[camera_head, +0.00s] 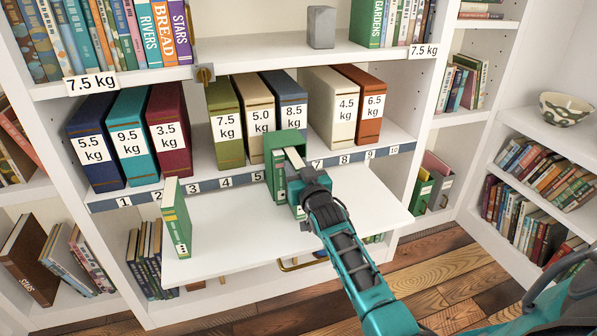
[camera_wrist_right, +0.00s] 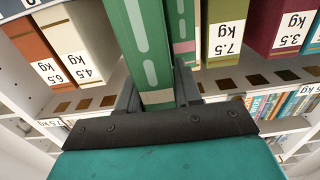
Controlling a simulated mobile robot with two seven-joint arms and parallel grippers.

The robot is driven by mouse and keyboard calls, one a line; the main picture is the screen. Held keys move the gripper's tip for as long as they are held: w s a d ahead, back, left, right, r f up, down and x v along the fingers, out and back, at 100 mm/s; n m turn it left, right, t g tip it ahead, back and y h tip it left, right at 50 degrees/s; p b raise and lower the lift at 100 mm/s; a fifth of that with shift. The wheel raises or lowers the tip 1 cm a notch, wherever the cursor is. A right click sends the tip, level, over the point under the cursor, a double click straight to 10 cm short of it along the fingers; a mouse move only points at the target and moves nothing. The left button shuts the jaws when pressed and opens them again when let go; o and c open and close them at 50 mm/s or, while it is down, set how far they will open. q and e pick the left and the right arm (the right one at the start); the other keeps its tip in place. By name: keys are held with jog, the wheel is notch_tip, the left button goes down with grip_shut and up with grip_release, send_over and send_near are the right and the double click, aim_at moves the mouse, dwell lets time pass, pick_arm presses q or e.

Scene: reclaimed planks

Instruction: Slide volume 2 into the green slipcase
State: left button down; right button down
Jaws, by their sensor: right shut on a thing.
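My right gripper (camera_head: 303,188) is shut on a green book (camera_head: 295,157) with pale page edges, over the pull-out board. The book is close against a green case (camera_head: 275,145); I cannot tell whether it is partly inside. In the right wrist view the held green book (camera_wrist_right: 150,45) has a pale dashed stripe and stands between the fingers (camera_wrist_right: 158,95). A second green surface with a pink patch (camera_wrist_right: 181,30) is right beside it. Another green book (camera_head: 175,222) stands upright at the board's left, with small dots low on its spine. My left gripper is not in view.
The white pull-out board (camera_head: 235,235) is mostly bare. Behind it, weight-labelled binders stand on the shelf, including an olive 7.5 kg one (camera_head: 226,125) and a white 4.5 kg one (camera_head: 333,108). A numbered strip (camera_head: 205,185) runs along the shelf edge.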

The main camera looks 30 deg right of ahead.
jog(key=shift+b+x, duration=0.6)
jog(key=shift+x, duration=0.3)
jog(key=c, duration=1.1)
grip_release()
jog(key=shift+r, duration=0.15)
jog(key=shift+c, duration=0.2)
jog(key=o, duration=0.5)
jog(key=shift+c, duration=0.2)
jog(key=shift+s+a+f, duration=0.1)
jog(key=shift+f, duration=0.15)
jog(key=shift+s+a, duration=0.1)
jog(key=shift+s, duration=0.2)
jog(key=p+v, duration=0.3)
jog(key=v, duration=0.9)
jog(key=shift+r, duration=0.25)
jog(key=shift+c, duration=0.5)
